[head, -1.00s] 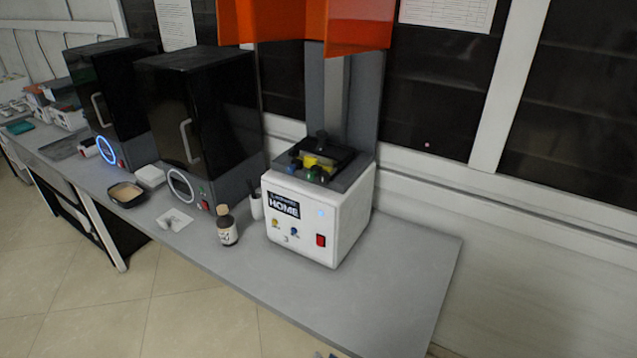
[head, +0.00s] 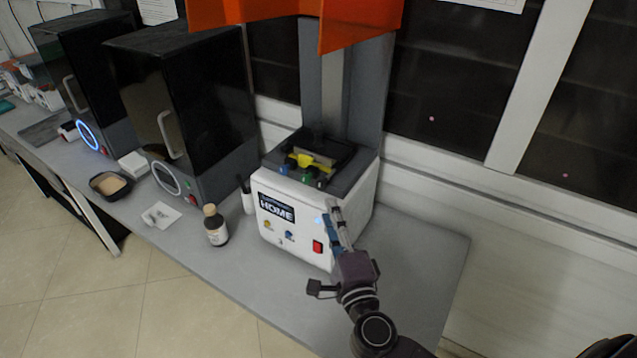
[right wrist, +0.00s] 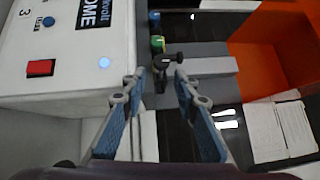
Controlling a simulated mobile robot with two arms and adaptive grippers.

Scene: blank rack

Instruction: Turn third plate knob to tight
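The white machine (head: 283,231) marked HOME stands on the bench. Its top holds a dark tray with a yellow part (head: 312,161). Along the tray's front are a blue knob (head: 284,170), a green knob (head: 306,178) and a black knob (head: 320,184). The right wrist view shows the blue knob (right wrist: 154,17), green knob (right wrist: 158,44) and a black knob with a lever (right wrist: 171,62). My right gripper (head: 334,207) is in front of the machine's right side, below the knobs. Its fingers (right wrist: 160,77) are apart and empty, pointing toward the black knob. My left gripper is out of view.
An orange cover (head: 300,20) is raised above the machine. A brown bottle (head: 215,226) and a white cup with a dark tool (head: 248,200) stand to its left. Dark cabinets (head: 185,105) stand farther left. The bench right of the machine (head: 430,260) is clear.

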